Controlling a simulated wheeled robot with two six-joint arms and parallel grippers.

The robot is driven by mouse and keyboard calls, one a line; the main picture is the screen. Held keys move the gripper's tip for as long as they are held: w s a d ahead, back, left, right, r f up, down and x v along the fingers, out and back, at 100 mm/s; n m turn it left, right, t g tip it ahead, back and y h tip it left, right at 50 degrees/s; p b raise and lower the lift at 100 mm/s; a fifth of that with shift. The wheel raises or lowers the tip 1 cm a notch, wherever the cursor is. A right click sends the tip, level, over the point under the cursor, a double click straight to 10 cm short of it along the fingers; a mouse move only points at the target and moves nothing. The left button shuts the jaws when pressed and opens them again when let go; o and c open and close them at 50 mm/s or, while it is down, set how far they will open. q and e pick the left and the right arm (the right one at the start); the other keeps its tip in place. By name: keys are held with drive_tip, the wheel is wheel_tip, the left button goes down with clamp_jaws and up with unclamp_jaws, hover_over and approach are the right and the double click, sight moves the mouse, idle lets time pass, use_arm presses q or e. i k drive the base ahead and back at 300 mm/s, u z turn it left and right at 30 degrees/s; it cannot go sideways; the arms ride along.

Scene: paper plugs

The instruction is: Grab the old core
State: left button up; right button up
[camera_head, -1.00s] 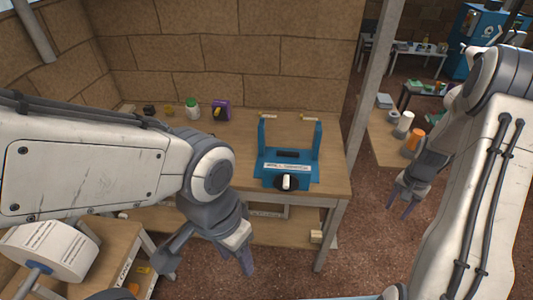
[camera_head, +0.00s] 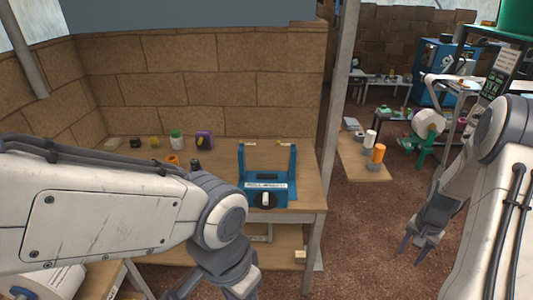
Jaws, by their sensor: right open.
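A blue stand (camera_head: 269,188) with two uprights and a white label sits on the wooden workbench. At its front is a dark round part with a short white cylinder (camera_head: 265,200), which may be the old core; I cannot be sure. No roll spans the uprights. My left gripper hangs in front of the bench, left of the stand, its fingertips cut off by the bottom edge. My right gripper (camera_head: 413,251) is open and empty, pointing down over the brown floor, right of the bench and apart from the stand.
A small wooden table (camera_head: 360,170) holds white and orange rolls. A grey post (camera_head: 335,110) rises beside the bench. A large white roll (camera_head: 45,283) is at lower left.

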sight(172, 159)
drive_tip(key=u, duration=0.75)
drive_tip(key=i, duration=1.15)
drive_tip(key=u, duration=0.75)
drive_tip(key=i, duration=0.5)
drive_tip(key=u, duration=0.15)
